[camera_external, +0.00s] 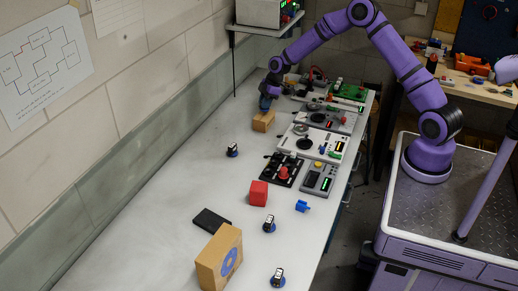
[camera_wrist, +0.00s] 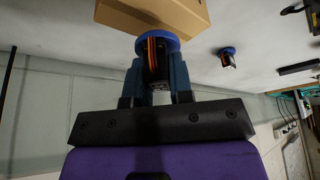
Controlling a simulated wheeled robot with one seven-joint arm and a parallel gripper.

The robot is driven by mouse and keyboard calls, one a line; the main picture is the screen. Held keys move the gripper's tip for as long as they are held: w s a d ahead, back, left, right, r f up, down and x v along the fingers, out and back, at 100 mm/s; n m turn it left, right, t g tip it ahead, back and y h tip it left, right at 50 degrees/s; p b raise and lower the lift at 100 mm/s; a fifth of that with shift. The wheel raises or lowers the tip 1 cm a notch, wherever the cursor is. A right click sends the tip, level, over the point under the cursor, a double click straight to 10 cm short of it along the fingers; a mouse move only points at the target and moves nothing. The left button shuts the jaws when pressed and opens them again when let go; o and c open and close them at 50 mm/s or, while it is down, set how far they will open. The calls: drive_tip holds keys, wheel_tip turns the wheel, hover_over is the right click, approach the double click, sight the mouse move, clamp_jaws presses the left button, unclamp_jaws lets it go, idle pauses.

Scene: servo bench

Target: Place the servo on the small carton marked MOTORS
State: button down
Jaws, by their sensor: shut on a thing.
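My gripper (camera_external: 266,101) is at the far end of the bench, pointing down just above a small brown carton (camera_external: 263,122). In the wrist view the gripper (camera_wrist: 157,72) is shut on a dark servo (camera_wrist: 155,52) with orange wires and a blue round base. The carton (camera_wrist: 160,14) lies just past the blue base in that view. I cannot tell whether the base touches the carton. No MOTORS marking can be read on it. The held servo is too small to make out in the external view.
Other servos on blue bases stand on the bench (camera_external: 150,225), one (camera_external: 232,150) near the carton and two (camera_external: 268,223) toward the front. Control panels (camera_external: 310,143) line the right edge. A red cube (camera_external: 259,193), black slab (camera_external: 211,220) and larger carton (camera_external: 219,257) stand nearer. The left is clear.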

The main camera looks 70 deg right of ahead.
drive_tip(key=shift+f, duration=1)
drive_tip(key=shift+f, duration=0.15)
drive_tip(key=c, duration=1)
unclamp_jaws()
